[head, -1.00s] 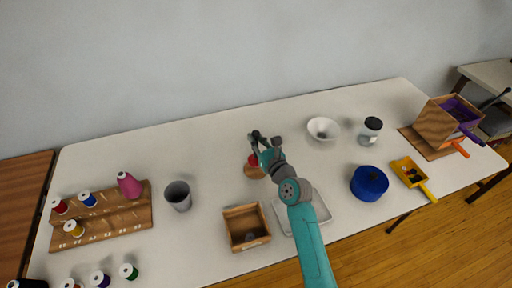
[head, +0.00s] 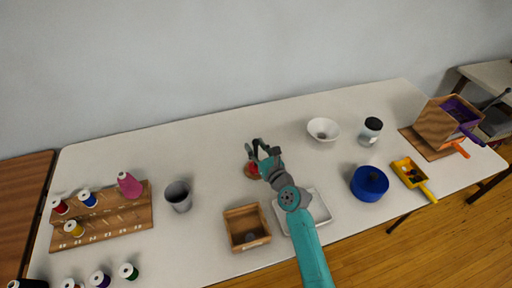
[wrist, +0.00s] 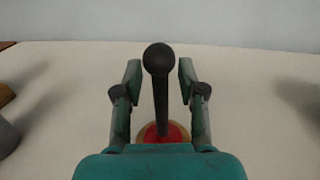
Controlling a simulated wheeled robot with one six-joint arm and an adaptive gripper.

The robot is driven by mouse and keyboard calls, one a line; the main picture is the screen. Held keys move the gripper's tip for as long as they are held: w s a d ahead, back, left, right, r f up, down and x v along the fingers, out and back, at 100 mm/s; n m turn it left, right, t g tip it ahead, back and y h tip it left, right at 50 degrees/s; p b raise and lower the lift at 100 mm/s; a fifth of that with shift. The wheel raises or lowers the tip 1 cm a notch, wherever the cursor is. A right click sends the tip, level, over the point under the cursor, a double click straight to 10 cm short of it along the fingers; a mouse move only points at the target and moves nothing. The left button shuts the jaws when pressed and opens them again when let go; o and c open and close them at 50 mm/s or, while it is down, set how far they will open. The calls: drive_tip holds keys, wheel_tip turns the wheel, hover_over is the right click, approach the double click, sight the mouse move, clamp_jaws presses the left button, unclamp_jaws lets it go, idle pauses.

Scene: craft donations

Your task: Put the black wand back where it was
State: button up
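The black wand (wrist: 158,90) stands upright in the wrist view, with a dark ball at its top. Its lower end meets a red holder (wrist: 175,132) on a round wooden base, which also shows on the table in the head view (head: 251,170). My gripper (wrist: 160,80) is open, with one finger on each side of the wand and a visible gap on both sides. In the head view my gripper (head: 267,151) is just above and right of the holder. The exact foot of the wand is partly hidden by my gripper's body.
A wooden box (head: 232,239) and a white tray (head: 322,212) lie in front. A grey cup (head: 178,197) and spool rack (head: 139,218) are left. A white bowl (head: 323,137), a jar (head: 371,128) and a blue tin (head: 369,186) are right. The table behind the holder is clear.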

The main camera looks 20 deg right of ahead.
drive_tip(key=shift+r, duration=0.1)
drive_tip(key=s+d, duration=0.2)
drive_tip(key=s, duration=0.9)
drive_tip(key=shift+s+d, duration=0.15)
drive_tip(key=shift+s, duration=0.25)
